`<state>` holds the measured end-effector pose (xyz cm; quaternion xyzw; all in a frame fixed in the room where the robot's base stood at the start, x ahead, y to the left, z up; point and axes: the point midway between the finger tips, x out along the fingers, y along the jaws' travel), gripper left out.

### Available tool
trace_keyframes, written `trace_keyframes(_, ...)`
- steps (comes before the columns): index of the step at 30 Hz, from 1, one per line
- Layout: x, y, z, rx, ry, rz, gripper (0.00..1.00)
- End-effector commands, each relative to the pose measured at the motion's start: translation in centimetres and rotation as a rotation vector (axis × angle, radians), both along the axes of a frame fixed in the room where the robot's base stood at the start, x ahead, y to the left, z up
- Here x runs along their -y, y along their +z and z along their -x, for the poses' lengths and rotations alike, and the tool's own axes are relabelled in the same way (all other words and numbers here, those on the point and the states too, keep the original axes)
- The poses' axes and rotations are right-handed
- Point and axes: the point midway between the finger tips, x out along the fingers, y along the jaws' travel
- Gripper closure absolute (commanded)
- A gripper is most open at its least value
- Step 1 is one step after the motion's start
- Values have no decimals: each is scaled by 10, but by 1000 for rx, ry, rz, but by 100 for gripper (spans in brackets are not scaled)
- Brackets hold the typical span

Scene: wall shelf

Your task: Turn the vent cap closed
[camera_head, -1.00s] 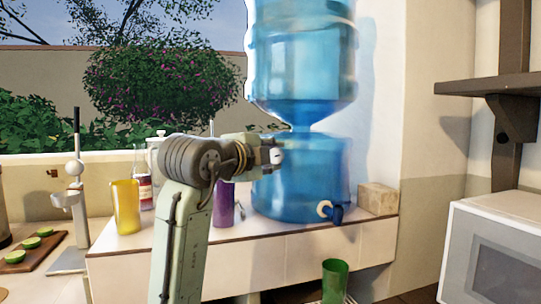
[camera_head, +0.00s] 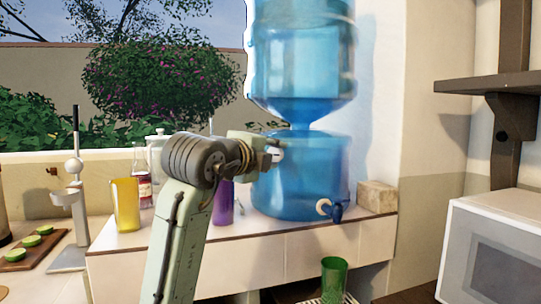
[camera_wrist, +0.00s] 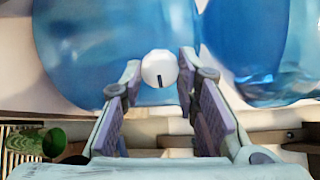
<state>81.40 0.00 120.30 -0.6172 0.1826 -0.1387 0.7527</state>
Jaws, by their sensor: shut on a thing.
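The vent cap (camera_wrist: 160,69) is a small white round knob with a short dark line on its face. In the wrist view it sits against the blue water dispenser (camera_wrist: 85,40), between my two finger pads. My gripper (camera_wrist: 160,75) is shut on the cap, one finger on each side. The dark line runs nearly upright in that view. In the head view my gripper (camera_head: 274,155) reaches the upper left side of the dispenser's lower tank (camera_head: 310,180); the fingers and cap are too small to make out clearly there.
A purple cup (camera_head: 223,203), a yellow cup (camera_head: 125,205) and a bottle (camera_head: 142,185) stand left on the counter. A stone block (camera_head: 377,197) is right of the tank. A green cup (camera_head: 334,278) stands below.

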Motion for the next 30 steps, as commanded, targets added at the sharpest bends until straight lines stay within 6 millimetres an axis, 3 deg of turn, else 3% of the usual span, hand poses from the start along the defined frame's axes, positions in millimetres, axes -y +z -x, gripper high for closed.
trace_keyframes(2,1,1,0,3,-1,-1,99)
trace_keyframes(3,1,1,0,2,-2,-1,71)
trace_keyframes(12,0,0,0,1,-1,0,51)
trace_keyframes(23,-2,1,3,0,0,1,51)
trace_keyframes(30,-19,5,38,3,1,0,51)
